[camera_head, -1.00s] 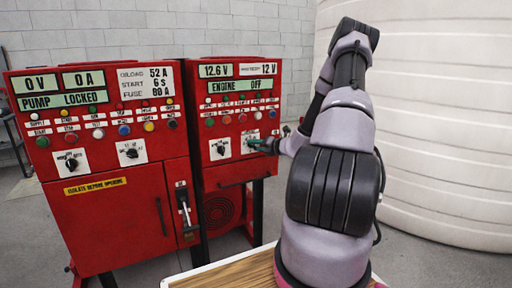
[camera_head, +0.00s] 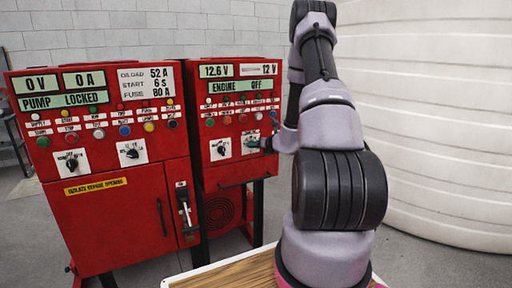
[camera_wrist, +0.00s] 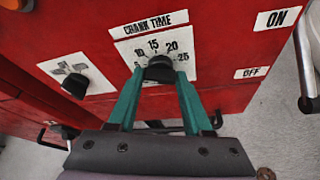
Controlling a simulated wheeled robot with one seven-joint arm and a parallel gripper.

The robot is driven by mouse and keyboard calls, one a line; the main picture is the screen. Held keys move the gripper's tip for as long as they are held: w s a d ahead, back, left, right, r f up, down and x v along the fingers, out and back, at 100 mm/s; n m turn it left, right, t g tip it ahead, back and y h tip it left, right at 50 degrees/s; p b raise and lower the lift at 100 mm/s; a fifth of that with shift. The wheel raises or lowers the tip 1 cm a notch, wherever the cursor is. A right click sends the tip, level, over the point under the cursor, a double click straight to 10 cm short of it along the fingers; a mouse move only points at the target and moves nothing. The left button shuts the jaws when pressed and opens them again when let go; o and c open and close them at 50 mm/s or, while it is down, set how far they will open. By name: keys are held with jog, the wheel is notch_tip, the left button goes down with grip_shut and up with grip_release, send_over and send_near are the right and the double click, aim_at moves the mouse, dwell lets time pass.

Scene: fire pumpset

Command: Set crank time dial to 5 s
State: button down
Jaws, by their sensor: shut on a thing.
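The crank time dial (camera_wrist: 160,68) is a black knob on a white scale plate (camera_wrist: 150,48) under a "CRANK TIME" label. The marks 10, 15, 20 and 25 are readable, and a 5 is partly seen at the left. My gripper (camera_wrist: 161,76) has its two teal fingers on either side of the knob and is shut on it. The knob's pointer is hard to make out, so I cannot tell its setting. In the head view, my gripper (camera_head: 258,144) is at the right-hand red cabinet, with its fingers largely covering the dial.
A second black knob (camera_wrist: 74,86) sits left of the dial. An "ON" label (camera_wrist: 278,18), an "OFF" label (camera_wrist: 252,72) and a metal lever (camera_wrist: 306,75) are to the right. A left red cabinet (camera_head: 110,215) stands beside the right one, and a white tank (camera_head: 440,130) is at the right.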

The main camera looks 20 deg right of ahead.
jog(key=shift+a+n+h, duration=0.1)
jog(key=shift+n+h, duration=0.3)
jog(key=shift+n, duration=0.2)
jog(key=shift+s, duration=0.1)
jog(key=shift+c, duration=1.6)
grip_release()
jog(key=v, duration=1)
jog(key=shift+s+r, duration=0.15)
jog(key=shift+s, duration=0.2)
